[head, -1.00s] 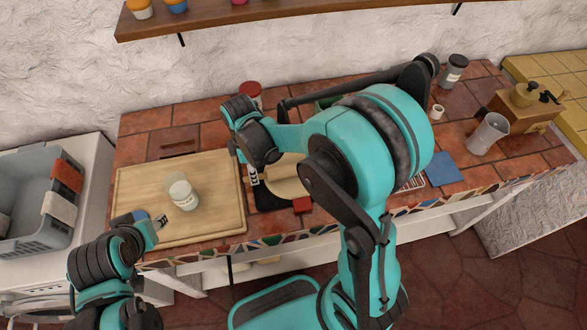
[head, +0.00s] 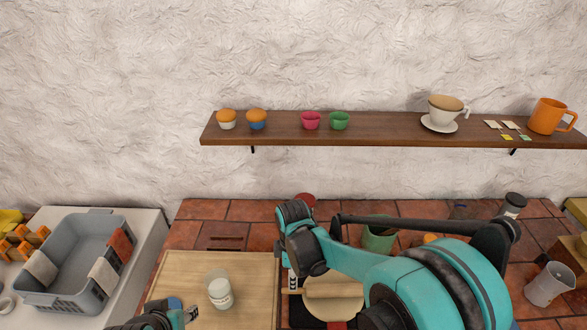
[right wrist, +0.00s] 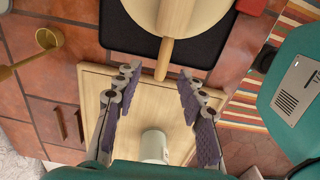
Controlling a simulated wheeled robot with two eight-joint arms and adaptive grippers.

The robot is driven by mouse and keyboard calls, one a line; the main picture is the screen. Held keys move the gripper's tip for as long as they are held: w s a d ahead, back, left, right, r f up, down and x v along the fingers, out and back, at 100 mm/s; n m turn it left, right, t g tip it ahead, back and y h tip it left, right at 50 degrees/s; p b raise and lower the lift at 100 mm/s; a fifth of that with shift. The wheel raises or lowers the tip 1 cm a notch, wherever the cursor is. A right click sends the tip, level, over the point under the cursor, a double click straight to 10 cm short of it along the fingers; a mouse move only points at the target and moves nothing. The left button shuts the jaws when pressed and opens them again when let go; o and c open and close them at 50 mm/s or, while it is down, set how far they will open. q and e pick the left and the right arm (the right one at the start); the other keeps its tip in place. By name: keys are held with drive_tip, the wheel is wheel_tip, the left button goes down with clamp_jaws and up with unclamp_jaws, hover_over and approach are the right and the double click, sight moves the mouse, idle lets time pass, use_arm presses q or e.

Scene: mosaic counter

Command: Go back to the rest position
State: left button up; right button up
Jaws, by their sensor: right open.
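My right gripper (right wrist: 158,74) is open in the right wrist view, its fingers spread wide with nothing between the pads. In the head view my right arm reaches over the counter and its gripper (head: 292,282) is mostly hidden, pointing down by the right edge of the cutting board. My left gripper (head: 190,313) shows only in part at the bottom edge, over the board's front left. Its jaw opening is unclear.
The wooden cutting board (head: 180,275) lies on the tiled counter. A round wooden piece with a handle (right wrist: 167,48) lies on a black mat (right wrist: 112,33). A grey basket (head: 85,245) is at left, a metal pitcher (head: 548,285) at right. A shelf (head: 380,127) holds cups and muffins.

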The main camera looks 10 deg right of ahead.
drive_tip(key=shift+s+d+r+m+b, duration=0.2)
drive_tip(key=shift+m+b, duration=0.1)
drive_tip(key=shift+m, duration=0.1)
drive_tip(key=s+d+r+m+t+b, duration=0.2)
drive_tip(key=s+d+m+t+b, duration=0.5)
drive_tip(key=s+m, duration=0.4)
drive_tip(key=d+m+b, duration=0.1)
drive_tip(key=m, duration=0.3)
drive_tip(key=shift+s+r, duration=0.15)
